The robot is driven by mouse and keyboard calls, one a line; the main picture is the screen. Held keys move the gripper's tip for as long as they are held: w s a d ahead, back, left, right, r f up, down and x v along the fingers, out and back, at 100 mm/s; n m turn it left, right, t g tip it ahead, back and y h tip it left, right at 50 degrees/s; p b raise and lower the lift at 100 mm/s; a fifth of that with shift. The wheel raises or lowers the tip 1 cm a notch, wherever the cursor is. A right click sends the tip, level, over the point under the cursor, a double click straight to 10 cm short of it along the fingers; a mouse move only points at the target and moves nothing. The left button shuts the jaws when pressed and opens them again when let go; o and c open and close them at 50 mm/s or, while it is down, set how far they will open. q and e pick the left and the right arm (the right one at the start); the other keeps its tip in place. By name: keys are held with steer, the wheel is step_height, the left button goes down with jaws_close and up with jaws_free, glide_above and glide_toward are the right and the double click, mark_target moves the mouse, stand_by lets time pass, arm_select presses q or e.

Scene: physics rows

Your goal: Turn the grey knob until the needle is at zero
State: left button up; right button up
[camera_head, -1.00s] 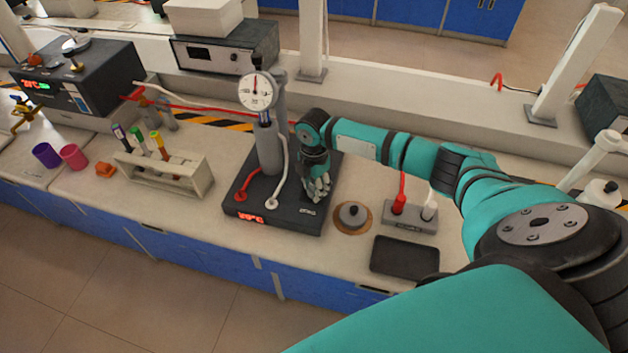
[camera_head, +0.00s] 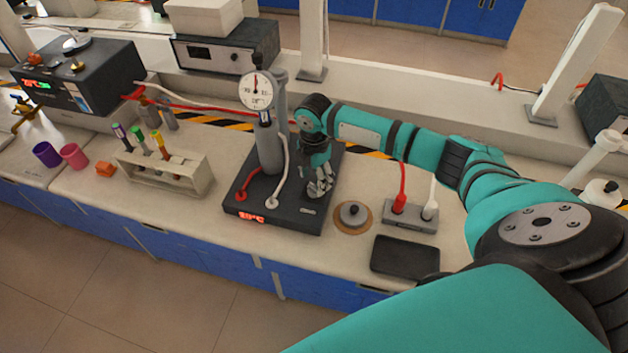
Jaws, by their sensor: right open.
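A round white dial gauge (camera_head: 256,90) stands on a grey column (camera_head: 268,148) above a dark base unit (camera_head: 262,213) with a red display. Its thin dark needle looks roughly upright, but the scale is too small to read exactly. My right gripper (camera_head: 319,188) is open and points down over the right side of the base unit. A grey round piece with a dark top (camera_head: 352,213) sits on a brown disc right of the unit. My left gripper is not in view.
A test tube rack (camera_head: 182,178) stands left of the unit. A socket block (camera_head: 410,217) with red and white plugs and a black tray (camera_head: 404,258) are at the right. Red and white cables run over the base.

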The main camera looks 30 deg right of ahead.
mark_target(314, 186)
step_height(314, 186, up, 8)
steer(key=shift+r, duration=0.25)
steer(key=shift+f, duration=0.1)
stand_by(0.4)
